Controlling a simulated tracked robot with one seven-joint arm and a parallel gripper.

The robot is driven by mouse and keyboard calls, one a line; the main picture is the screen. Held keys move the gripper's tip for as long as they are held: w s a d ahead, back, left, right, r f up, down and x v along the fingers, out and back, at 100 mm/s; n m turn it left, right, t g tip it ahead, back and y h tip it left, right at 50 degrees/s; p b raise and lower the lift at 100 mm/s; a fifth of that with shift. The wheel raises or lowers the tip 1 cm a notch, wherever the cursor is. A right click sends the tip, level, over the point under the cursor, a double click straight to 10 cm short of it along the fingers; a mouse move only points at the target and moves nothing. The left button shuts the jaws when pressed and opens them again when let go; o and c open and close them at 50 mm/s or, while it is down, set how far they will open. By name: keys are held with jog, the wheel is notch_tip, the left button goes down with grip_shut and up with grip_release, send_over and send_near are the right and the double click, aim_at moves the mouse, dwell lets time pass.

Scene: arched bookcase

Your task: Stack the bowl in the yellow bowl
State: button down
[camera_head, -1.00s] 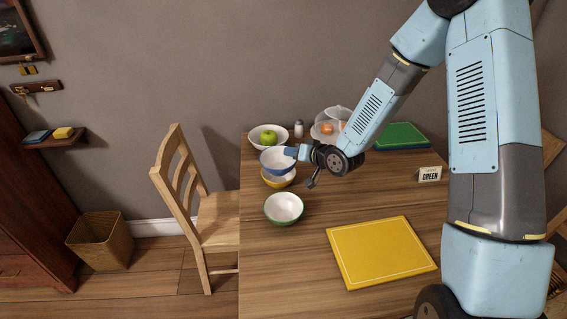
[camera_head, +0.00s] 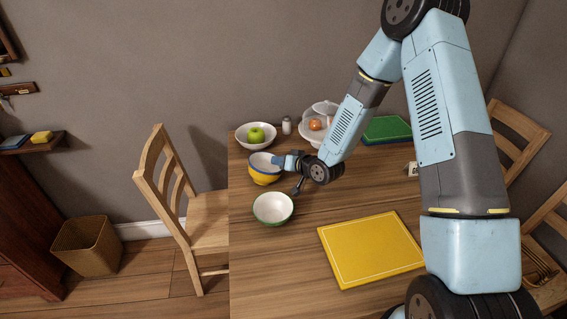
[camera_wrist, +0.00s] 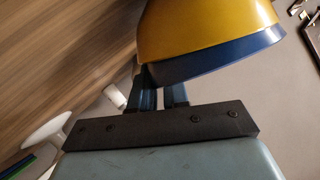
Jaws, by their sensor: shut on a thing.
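The blue bowl (camera_head: 262,160), white inside, sits down in the yellow bowl (camera_head: 265,179) at the table's left side. Only its blue rim band shows above the yellow wall. In the wrist view the blue bowl (camera_wrist: 235,58) shows as a band along the rim of the yellow bowl (camera_wrist: 205,28), close against it. My gripper (camera_head: 280,160) is at the right side of the blue bowl, shut on its rim. In the wrist view the fingers (camera_wrist: 163,82) reach the blue rim; their tips are partly hidden by the bowls.
A green-rimmed white bowl (camera_head: 273,209) stands in front. A white bowl with a green apple (camera_head: 256,135) and a shaker (camera_head: 286,126) stand behind. A yellow board (camera_head: 372,249) lies front right. A chair (camera_head: 180,205) stands at the left edge.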

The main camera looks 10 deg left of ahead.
jog(key=c, duration=1.1)
grip_release()
jog(key=shift+s+f, duration=0.35)
jog(key=shift+f, duration=0.05)
jog(key=shift+s+d+r, duration=0.1)
jog(key=shift+d+r, duration=0.15)
jog(key=shift+d, duration=0.2)
jog(key=v, duration=1.1)
jog(key=shift+a+r, duration=0.1)
jog(key=shift+r, duration=0.15)
jog(key=s+d+r+h, duration=0.2)
jog(key=d+r+h, duration=0.7)
jog(key=d+r, duration=0.8)
jog(key=s+d+r+m+g, duration=0.1)
jog(key=s+d+r, duration=0.1)
jog(key=s+r, duration=0.3)
jog(key=s+d+r+m+g+h, duration=0.1)
jog(key=s+r, duration=0.4)
jog(key=s, duration=0.5)
jog(key=s+d+r+m, duration=0.1)
jog(key=s+d+r, duration=0.2)
jog(key=s+r, duration=0.2)
jog(key=shift+s+d+m+g, duration=0.2)
jog(key=shift+s+m+g, duration=0.15)
jog(key=shift+s, duration=1.15)
